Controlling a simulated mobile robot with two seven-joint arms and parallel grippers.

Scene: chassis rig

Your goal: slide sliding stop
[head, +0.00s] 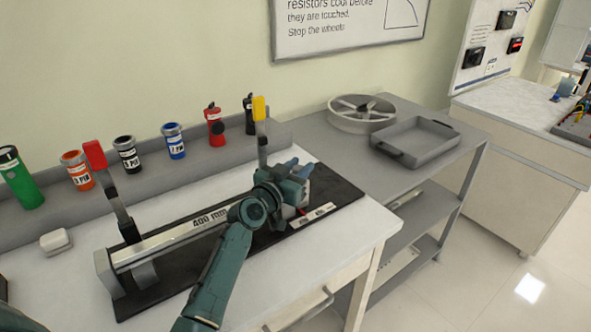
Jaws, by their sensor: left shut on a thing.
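The rig on the white bench has a pale rail (175,238) marked "400 mm" on a black base plate (330,190). A lever with a red handle (95,154) stands near its left end. A lever with a yellow handle (259,108) stands toward its right end. My right gripper is not in view.
Labelled canisters, green (20,178), orange (77,170), black (127,154) and blue (173,141), line the back ledge. A small white block (56,242) lies at left. A grey cart at right holds a wheel (361,113) and a tray (418,142).

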